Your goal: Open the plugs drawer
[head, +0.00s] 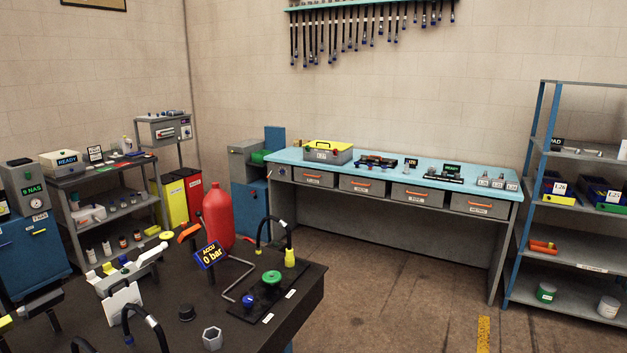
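A long bench with a light blue top (395,177) stands against the back wall. Under its top is a row of grey drawers with orange handles: a leftmost drawer (322,183), a second drawer (352,189), a third drawer (405,198) and a rightmost drawer (466,208). All look shut. Each has a small white label, too small to read, so I cannot tell which is the plugs drawer. Neither of my grippers shows in the head view.
Open floor (400,290) lies before the bench. A blue-framed shelf (575,238) stands at right. A grey-and-blue cabinet (248,195) stands left of the bench.

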